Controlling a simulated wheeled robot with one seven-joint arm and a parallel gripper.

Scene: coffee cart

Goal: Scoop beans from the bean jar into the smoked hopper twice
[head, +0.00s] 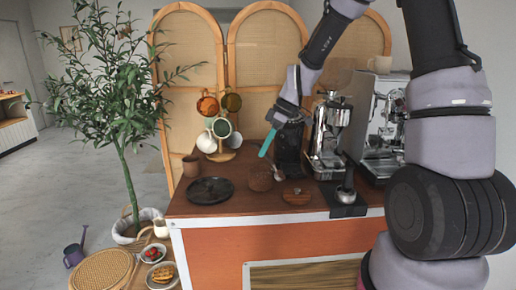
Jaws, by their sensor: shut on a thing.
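The bean jar (260,180) appears as a short, clear, brown-filled container on the cart top, below the tool.
A round wooden lid (296,196) lies right of the jar. A black plate (210,190) and brown cup (190,166) are to the left, with a mug tree (222,152) behind. A chrome machine (330,135) and an espresso machine (382,125) stand right, near a tamper (346,190).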

